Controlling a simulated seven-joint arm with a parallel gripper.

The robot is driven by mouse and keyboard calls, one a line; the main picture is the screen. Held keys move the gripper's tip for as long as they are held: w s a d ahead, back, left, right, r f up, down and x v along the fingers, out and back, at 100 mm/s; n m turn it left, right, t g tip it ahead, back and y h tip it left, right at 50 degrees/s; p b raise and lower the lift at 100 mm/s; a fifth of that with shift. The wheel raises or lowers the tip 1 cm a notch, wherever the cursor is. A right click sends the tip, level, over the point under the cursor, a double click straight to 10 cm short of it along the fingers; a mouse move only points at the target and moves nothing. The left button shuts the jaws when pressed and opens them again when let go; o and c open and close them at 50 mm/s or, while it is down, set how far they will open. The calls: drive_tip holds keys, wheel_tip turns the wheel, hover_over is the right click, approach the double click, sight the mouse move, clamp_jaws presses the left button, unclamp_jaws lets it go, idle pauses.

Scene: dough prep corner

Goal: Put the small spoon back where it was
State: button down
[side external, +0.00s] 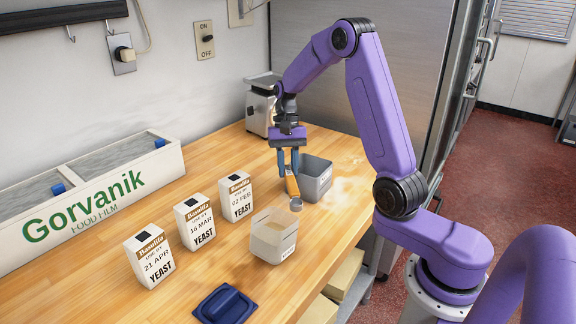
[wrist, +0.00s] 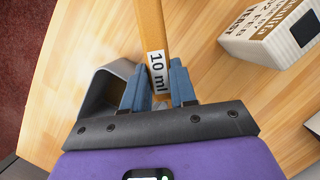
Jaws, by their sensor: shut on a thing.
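My gripper (side external: 288,172) points down over the wooden table and is shut on the spoon's orange handle (side external: 292,187). The spoon's small grey bowl (side external: 296,205) hangs at the lower end, near the back right rim of a clear tub (side external: 262,246) with pale contents. I cannot tell how high it is above the table. In the wrist view, my fingers (wrist: 160,82) grip the handle (wrist: 150,25) close to its "10 ml" label; the bowl is out of that view. A grey open bin (side external: 318,184) stands just behind and right of the spoon, and also shows in the wrist view (wrist: 97,88).
Several yeast boxes, dated 21 APR (side external: 149,261), 16 MAR (side external: 195,223) and 02 FEB (side external: 236,199), stand left of the tub. A dark blue lid (side external: 224,304) lies in front. A food film box (side external: 100,195) lines the wall. A scale-like appliance (side external: 260,108) stands behind.

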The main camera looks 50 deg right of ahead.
drive_tip(key=shift+f, duration=0.25)
drive_tip(key=c, duration=0.9)
unclamp_jaws()
drive_tip(key=v, duration=1.2)
drive_tip(key=s+a+n+h, duration=0.1)
drive_tip(key=s+a+n, duration=0.3)
drive_tip(key=a, duration=0.5)
drive_tip(key=s+a+f+n+t+h, duration=0.1)
drive_tip(key=s+a+f+n, duration=0.1)
drive_tip(key=s+a+n, duration=0.5)
drive_tip(key=s+a+f+n+t+h, duration=0.1)
drive_tip(key=s+a+n, duration=0.3)
drive_tip(key=s, duration=0.5)
drive_tip(key=s+d+f+n, duration=0.2)
drive_tip(key=s+n, duration=0.4)
drive_tip(key=s, duration=0.5)
drive_tip(key=shift+d+f+t+y, duration=0.3)
drive_tip(key=shift+d+f+y, duration=0.1)
drive_tip(key=shift+f, duration=0.1)
